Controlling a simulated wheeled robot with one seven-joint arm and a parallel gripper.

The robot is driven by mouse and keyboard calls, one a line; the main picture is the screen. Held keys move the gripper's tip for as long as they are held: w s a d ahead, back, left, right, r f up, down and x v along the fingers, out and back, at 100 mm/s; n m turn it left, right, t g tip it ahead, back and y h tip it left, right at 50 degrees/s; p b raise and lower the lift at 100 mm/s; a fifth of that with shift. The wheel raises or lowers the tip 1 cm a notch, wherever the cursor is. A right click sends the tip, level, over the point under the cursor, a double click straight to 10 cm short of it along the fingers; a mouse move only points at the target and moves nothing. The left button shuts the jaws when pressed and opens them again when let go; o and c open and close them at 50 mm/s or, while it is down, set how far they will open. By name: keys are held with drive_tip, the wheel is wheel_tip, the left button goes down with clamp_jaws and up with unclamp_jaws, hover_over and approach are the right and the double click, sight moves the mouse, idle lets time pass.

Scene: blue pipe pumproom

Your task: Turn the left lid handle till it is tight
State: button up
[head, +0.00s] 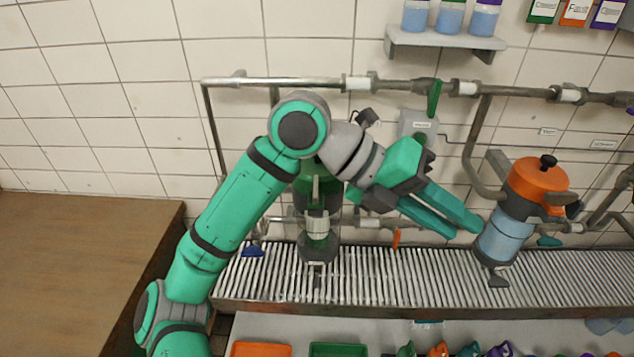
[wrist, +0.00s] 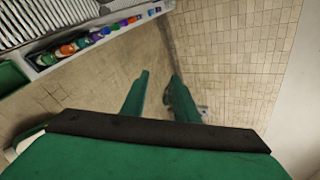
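The left vessel has a dark green lid (head: 318,185) and stands behind my arm in the head view. My arm covers the top of this lid, so its handle cannot be made out clearly. My gripper (head: 468,229) is to the right of that lid, pointing right and down, and overlaps the left edge of the right vessel in the picture. In the wrist view my gripper (wrist: 160,75) has its two fingers apart with nothing between them. Neither vessel can be made out in the wrist view.
The right vessel has an orange lid (head: 535,187) with a black knob. Metal pipes (head: 300,82) run along the tiled wall. A slatted metal rack (head: 420,275) lies below the vessels. A wooden surface (head: 75,265) is at left. Bins and colored bottles sit on the lower shelf (head: 270,328).

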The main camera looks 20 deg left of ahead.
drive_tip(key=w+a+n+t+y, duration=0.25)
drive_tip(key=a+y, duration=0.45)
drive_tip(key=a, duration=0.4)
drive_tip(key=n+y, duration=0.4)
drive_tip(key=y, duration=0.2)
approach(316, 186)
drive_tip(key=shift+t, duration=0.25)
drive_tip(key=x, duration=0.9)
drive_tip(key=shift+s, duration=0.2)
drive_tip(key=shift+c, duration=0.3)
clamp_jaws()
